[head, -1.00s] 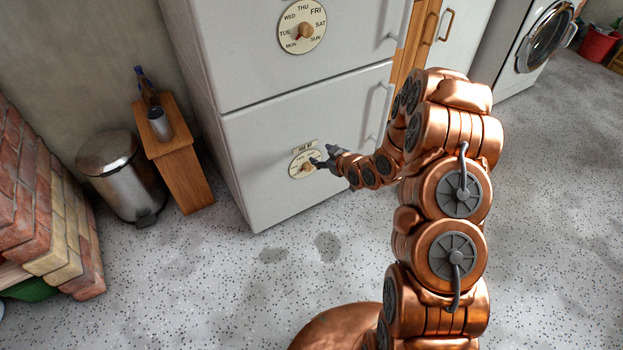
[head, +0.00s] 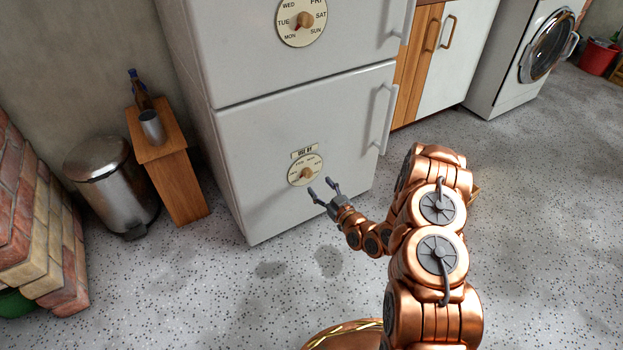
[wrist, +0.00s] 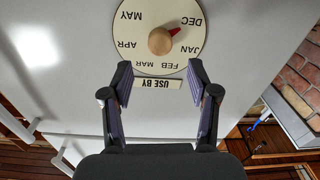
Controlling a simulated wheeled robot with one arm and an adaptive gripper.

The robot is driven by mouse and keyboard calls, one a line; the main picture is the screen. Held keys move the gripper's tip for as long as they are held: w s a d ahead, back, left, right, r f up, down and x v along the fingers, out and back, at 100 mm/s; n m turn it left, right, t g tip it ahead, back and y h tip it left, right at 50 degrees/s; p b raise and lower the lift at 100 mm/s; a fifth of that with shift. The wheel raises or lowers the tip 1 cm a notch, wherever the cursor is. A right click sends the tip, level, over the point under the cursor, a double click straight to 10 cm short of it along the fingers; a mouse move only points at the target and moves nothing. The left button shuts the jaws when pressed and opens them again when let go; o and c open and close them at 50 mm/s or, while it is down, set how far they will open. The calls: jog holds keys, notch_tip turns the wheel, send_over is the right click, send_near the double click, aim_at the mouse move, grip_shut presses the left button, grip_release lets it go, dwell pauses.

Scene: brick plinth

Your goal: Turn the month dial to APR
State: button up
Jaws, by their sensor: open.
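The month dial (head: 303,177) is a round cream disc low on the white fridge front. In the wrist view the dial (wrist: 133,58) appears upside down, with month names around its edge. Its round tan knob (wrist: 159,41) has a red pointer tip (wrist: 175,31) aimed at DEC; APR is on the opposite side in this view. My gripper (head: 320,186) is open and empty, apart from the dial, in front of and right of it in the head view. In the wrist view its fingers (wrist: 160,70) are spread near the dial's lower edge, touching nothing that I can see.
A "USE BY" label (wrist: 165,83) sits beside the month dial. A weekday dial (head: 301,37) is on the upper fridge door. A pedal bin (head: 108,185) and a wooden stand (head: 174,180) with a cup (head: 151,127) stand left of the fridge.

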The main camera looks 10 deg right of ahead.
aim_at(309, 175)
jog(key=shift+b+x, duration=1)
jog(key=shift+x, duration=2.25)
grip_shut()
